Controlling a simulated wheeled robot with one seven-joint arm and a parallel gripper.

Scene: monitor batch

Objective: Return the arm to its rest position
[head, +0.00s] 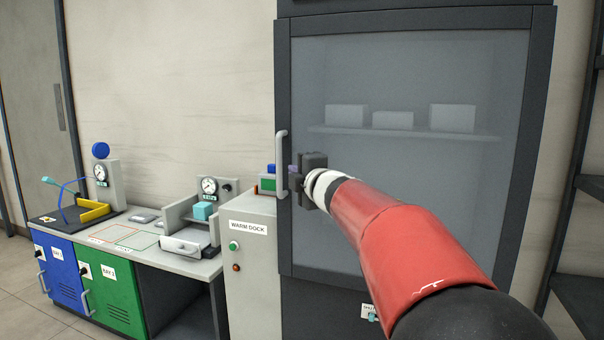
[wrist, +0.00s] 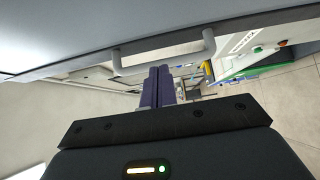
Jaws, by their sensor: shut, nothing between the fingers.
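My gripper (head: 294,169) is at the end of my red arm, in front of the left side of a dark-framed glass cabinet door. It is close to the door's pale vertical handle (head: 282,165); I cannot tell from the head view whether they touch. In the wrist view, my purple fingers (wrist: 157,87) are together with nothing between them. The handle (wrist: 163,50) shows just beyond the fingertips, and the fingers do not wrap around it. The cabinet door (head: 420,220) appears closed in the head view.
Left of the cabinet stands a grey warm dock unit (head: 250,255). Further left is a bench (head: 155,257) with gauges, a yellow-edged tray and a teal block (head: 203,211), above blue and green bays. Dark shelving (head: 590,215) stands at the right edge. Tiled floor shows at lower left.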

